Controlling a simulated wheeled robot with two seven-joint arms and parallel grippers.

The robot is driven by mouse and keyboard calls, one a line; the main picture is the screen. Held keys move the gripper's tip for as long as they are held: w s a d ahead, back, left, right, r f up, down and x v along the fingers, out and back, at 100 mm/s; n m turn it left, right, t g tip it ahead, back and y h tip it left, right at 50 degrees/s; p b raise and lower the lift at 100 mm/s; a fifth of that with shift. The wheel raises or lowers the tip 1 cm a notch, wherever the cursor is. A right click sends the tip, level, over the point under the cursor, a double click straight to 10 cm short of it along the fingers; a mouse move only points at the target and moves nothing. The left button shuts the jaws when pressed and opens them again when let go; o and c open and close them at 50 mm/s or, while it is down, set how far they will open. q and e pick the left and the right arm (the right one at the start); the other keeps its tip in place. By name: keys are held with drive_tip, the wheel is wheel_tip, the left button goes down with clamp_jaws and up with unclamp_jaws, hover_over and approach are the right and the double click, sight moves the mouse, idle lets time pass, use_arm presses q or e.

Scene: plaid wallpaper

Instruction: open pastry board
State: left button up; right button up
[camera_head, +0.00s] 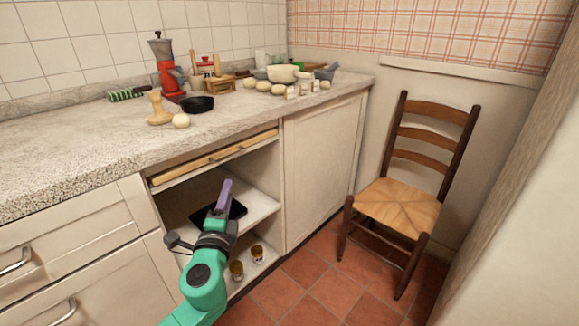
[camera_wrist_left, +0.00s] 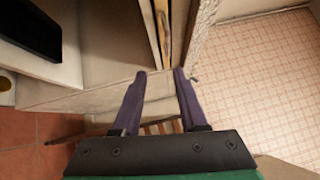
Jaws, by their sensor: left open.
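The pastry board (camera_head: 212,158) is a light wooden panel lying flat in the slot just under the worktop, with a handle along its front edge. Its front edge looks about level with the cabinet front. It also shows in the left wrist view as a narrow wooden strip (camera_wrist_left: 163,28) at the top. My left gripper (camera_head: 226,185) is in front of the open shelf, below the board and apart from it. In the left wrist view its two purple fingers (camera_wrist_left: 160,76) are spread with nothing between them. My right gripper is in neither view.
Below the board is an open shelf (camera_head: 262,203) with a black item (camera_head: 207,216). Two amber glasses (camera_head: 257,254) stand lower down. A wooden chair (camera_head: 398,207) stands at the right. Drawers with handles (camera_head: 15,262) are at the left. The tiled floor between cabinet and chair is clear.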

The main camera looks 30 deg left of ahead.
sight(233, 157)
use_arm(q)
drive_tip(key=x, duration=0.4)
drive_tip(key=r+x, duration=0.1)
drive_tip(key=x, duration=0.4)
drive_tip(key=p+x, duration=0.1)
drive_tip(key=x, duration=0.3)
drive_tip(key=shift+w+a+r, duration=0.1)
drive_tip(key=shift+a+r, duration=0.25)
clamp_jaws()
idle(0.6)
